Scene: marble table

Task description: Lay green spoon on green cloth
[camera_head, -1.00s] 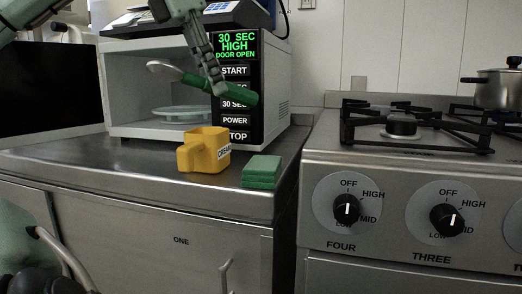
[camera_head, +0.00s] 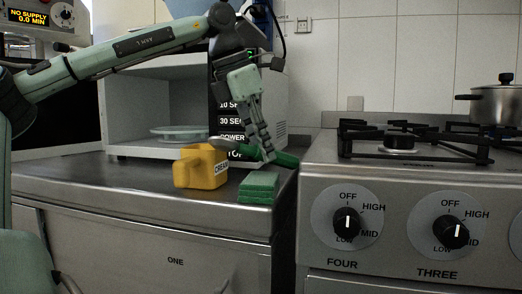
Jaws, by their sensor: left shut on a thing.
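The green spoon (camera_head: 286,159) is in my left gripper (camera_head: 266,156). The gripper is shut around its green handle, and the metal bowl end (camera_head: 222,144) points left, partly behind the fingers. The spoon is held roughly level a little above the green cloth (camera_head: 258,186), a small folded stack near the counter's right front corner. A gap shows between spoon and cloth. My right gripper is not in view.
A yellow creamer cup (camera_head: 201,167) stands just left of the cloth, close to the spoon's bowl end. The open microwave (camera_head: 157,95) is behind. The stove (camera_head: 400,200) with knobs and a pot (camera_head: 497,102) is to the right.

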